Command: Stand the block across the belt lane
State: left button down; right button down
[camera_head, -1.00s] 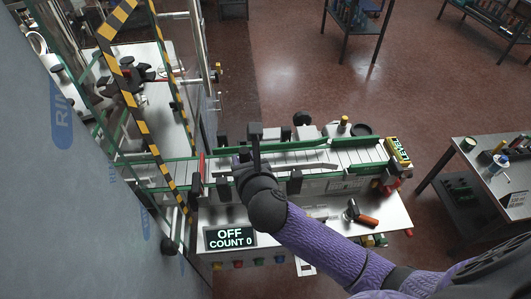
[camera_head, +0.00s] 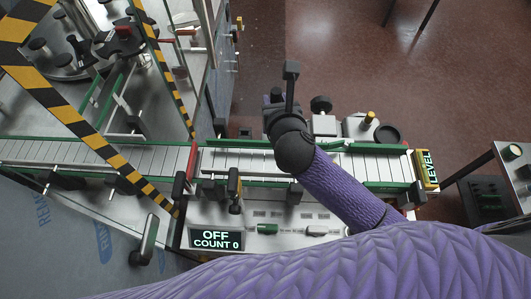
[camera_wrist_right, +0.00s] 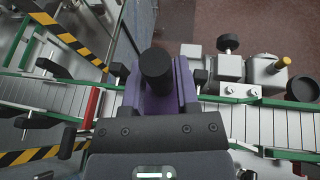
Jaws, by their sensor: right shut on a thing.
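My right gripper (camera_head: 277,102) is over the far side of the belt lane (camera_head: 345,163), its arm crossing the lane from the lower right. In the right wrist view its purple fingers (camera_wrist_right: 163,90) are shut around a black, round-ended piece (camera_wrist_right: 155,65). I take this piece to be the block; its lower part is hidden and I cannot tell its full shape. The lane runs left to right between green rails and looks empty where it shows. My left gripper is not in view.
A red bar (camera_head: 192,160) stands across the lane near a black-and-yellow striped post (camera_head: 110,155). The display (camera_head: 216,238) reads OFF, COUNT 0. A yellow LEVEL box (camera_head: 427,168) sits at the right end. Knobbed fittings (camera_head: 360,125) stand behind the lane.

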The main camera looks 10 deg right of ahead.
jog(key=f+b, duration=0.3)
jog(key=shift+s+a+f, duration=0.25)
jog(key=shift+s+a, duration=0.05)
jog(key=shift+s, duration=0.1)
notch_tip(320, 180, down, 16)
jog(key=b, duration=0.9)
jog(key=shift+w+d+b, duration=0.1)
jog(key=shift+b, duration=0.3)
jog(key=shift+f, duration=0.2)
jog(key=shift+c, duration=1.8)
grip_release()
